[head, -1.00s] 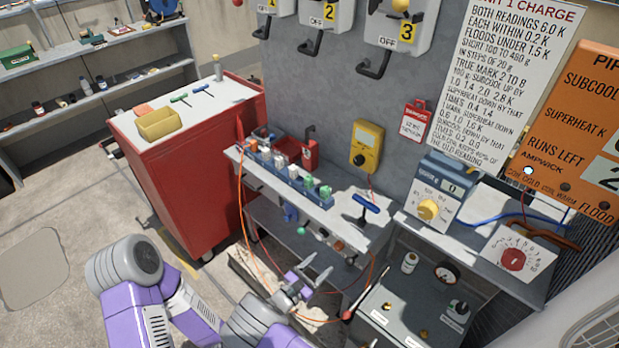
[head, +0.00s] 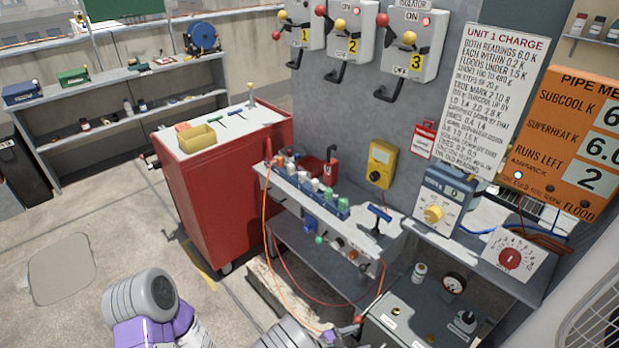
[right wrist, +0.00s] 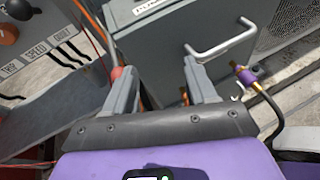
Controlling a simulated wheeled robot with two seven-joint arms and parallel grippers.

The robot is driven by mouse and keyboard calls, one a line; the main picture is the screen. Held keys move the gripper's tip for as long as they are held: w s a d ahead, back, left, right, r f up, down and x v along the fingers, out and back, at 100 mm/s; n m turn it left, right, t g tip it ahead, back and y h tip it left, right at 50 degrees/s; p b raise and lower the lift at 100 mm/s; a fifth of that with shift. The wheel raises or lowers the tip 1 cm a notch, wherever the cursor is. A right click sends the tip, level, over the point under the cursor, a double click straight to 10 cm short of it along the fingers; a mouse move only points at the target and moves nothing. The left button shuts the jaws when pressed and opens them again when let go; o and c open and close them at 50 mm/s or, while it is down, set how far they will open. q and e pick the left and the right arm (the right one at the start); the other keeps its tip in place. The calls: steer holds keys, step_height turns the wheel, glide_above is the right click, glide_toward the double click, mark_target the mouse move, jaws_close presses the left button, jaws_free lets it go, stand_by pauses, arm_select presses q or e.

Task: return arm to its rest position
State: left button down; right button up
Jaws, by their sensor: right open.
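My right gripper (right wrist: 153,78) shows in the right wrist view with its two grey fingers spread apart. Nothing is between the fingertips. A grey box with a metal handle (right wrist: 220,42) is just past the fingers. A red ball-shaped knob (right wrist: 117,72) shows right at the left finger; I cannot tell whether they touch. In the head view, purple and grey links of my arm cross the bottom left and bottom middle. I cannot make out a whole gripper there, and my left gripper is not visible.
A bench shelf (head: 395,238) holds bottles and a blue T-handle (head: 380,213). A red cabinet (head: 215,200) stands to its left. A dark grey box with a gauge (head: 410,318) is at lower right. Orange hoses (head: 265,225) hang between. Open floor lies at left.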

steer(key=s+d+f+m+g+y, duration=0.3)
steer(key=s+f+m+g+y, duration=0.25)
steer(key=s, duration=0.65)
steer(key=s+a+f+m+g+y, duration=0.2)
steer(key=s+a+m+g+y, duration=0.3)
steer(key=s, duration=0.3)
step_height(320, 180, up, 6)
steer(key=w+a+m+t+y, duration=0.1)
steer(key=m+t+y, duration=0.4)
steer(key=m, duration=0.9)
steer(key=shift+w+a+y, duration=0.25)
steer(key=shift+a+y, duration=0.35)
steer(key=shift+y, duration=0.25)
steer(key=shift+c, duration=0.3)
